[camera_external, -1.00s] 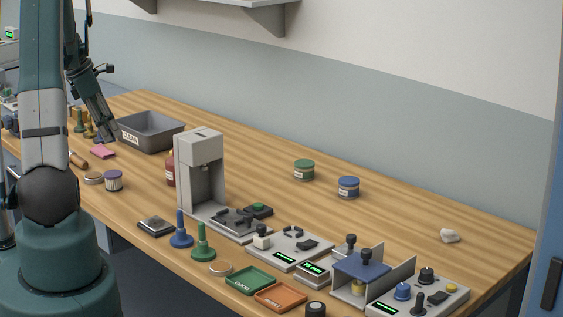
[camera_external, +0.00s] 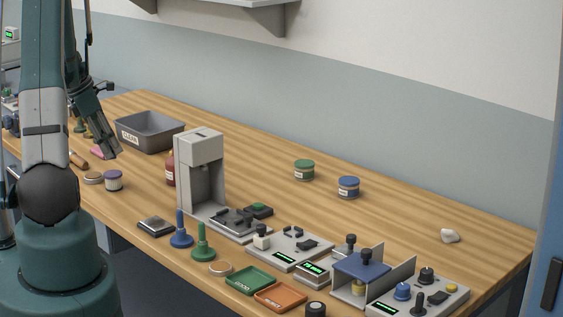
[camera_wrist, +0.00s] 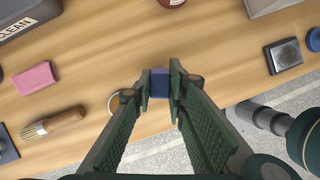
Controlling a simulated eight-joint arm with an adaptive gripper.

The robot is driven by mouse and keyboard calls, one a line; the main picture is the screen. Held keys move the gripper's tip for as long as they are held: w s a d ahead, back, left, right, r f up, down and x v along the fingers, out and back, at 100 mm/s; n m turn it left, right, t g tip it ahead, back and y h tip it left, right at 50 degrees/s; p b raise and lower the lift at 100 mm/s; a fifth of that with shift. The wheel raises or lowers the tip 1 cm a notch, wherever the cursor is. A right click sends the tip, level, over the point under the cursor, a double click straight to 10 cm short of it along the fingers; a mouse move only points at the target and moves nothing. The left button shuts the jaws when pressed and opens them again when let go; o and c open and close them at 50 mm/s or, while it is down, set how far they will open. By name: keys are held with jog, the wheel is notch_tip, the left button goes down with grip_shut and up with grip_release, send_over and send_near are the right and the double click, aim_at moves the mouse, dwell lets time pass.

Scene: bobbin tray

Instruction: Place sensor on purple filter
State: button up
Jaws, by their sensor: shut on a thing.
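My gripper (camera_external: 110,156) is shut on a small dark blue block, which appears to be the sensor (camera_wrist: 159,82). In the wrist view the block sits between the fingertips (camera_wrist: 160,86). In the external view I cannot make it out. In the wrist view the held block and fingers largely hide what lies beneath.
A round tin (camera_external: 93,177) stands just left of the filter. A pink pad (camera_wrist: 35,77), a brush (camera_wrist: 55,122) and the grey CLEAN bin (camera_external: 150,132) lie to the left and behind. A red bottle (camera_external: 170,169) and the tall grey press (camera_external: 199,149) stand to the right.

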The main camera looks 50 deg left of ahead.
aim_at(112, 173)
jog(key=shift+f, duration=0.25)
jog(key=shift+f, duration=0.1)
jog(key=shift+f, duration=2)
jog(key=shift+f, duration=0.2)
jog(key=o, duration=0.8)
jog(key=shift+o, duration=0.2)
jog(key=shift+r, duration=0.25)
jog(key=v, duration=1.2)
jog(key=shift+s, duration=0.25)
